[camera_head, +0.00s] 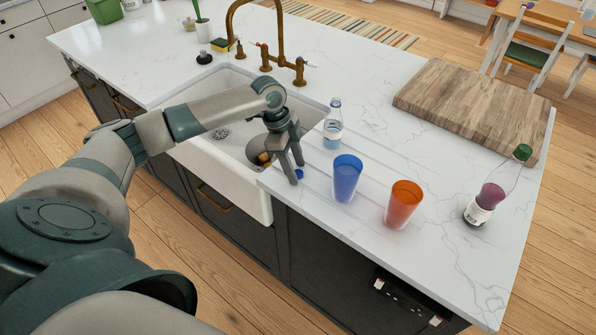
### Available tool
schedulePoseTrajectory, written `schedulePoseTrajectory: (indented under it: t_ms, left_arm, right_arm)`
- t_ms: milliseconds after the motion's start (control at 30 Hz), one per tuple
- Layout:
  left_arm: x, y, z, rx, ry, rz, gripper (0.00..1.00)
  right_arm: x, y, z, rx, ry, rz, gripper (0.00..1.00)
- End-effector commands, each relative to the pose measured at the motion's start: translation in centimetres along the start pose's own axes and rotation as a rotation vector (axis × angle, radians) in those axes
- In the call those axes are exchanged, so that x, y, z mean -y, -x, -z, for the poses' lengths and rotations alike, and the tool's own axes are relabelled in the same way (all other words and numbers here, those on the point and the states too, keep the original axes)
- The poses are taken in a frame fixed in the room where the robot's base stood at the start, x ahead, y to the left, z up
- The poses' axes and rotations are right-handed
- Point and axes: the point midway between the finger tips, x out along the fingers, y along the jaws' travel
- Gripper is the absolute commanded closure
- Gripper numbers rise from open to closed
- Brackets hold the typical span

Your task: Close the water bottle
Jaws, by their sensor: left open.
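A clear water bottle (333,127) stands upright on the white countertop, to the right of the sink. It has a pale label and no cap shows on its neck. A small blue cap (299,174) lies near the sink's right front edge. My left gripper (297,173) is open and points down at the blue cap, with its fingers close around or beside it. Whether the fingers touch the cap cannot be told. My right gripper is not in view.
A blue cup (347,178) and an orange cup (403,205) stand right of my gripper. A bottle with dark purple contents (484,203) stands farther right. A wooden board (475,105) lies behind. The sink (215,130) and brass faucet (281,60) are to the left.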

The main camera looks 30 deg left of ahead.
Motion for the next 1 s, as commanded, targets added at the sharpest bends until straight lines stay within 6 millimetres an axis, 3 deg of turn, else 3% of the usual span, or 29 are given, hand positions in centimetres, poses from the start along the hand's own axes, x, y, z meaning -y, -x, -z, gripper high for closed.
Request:
schedulePoseTrajectory:
  t_ms: [333, 500, 533, 1000]
  left_arm:
    - [0.02, 0.04, 0.00, 0.000, 0.000, 0.001, 0.54]
    - [0.02, 0.04, 0.00, 0.000, 0.000, 0.001, 0.94]
    - [0.02, 0.04, 0.00, 0.000, 0.000, 0.001, 0.97]
    - [0.09, 0.49, 0.14, -0.001, -0.001, 0.003, 0.97]
  right_arm:
    - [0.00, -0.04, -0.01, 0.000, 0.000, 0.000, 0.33]
    - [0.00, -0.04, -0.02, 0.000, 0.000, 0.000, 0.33]
    - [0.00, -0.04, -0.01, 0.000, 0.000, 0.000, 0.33]
    - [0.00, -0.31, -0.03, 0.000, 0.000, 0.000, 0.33]
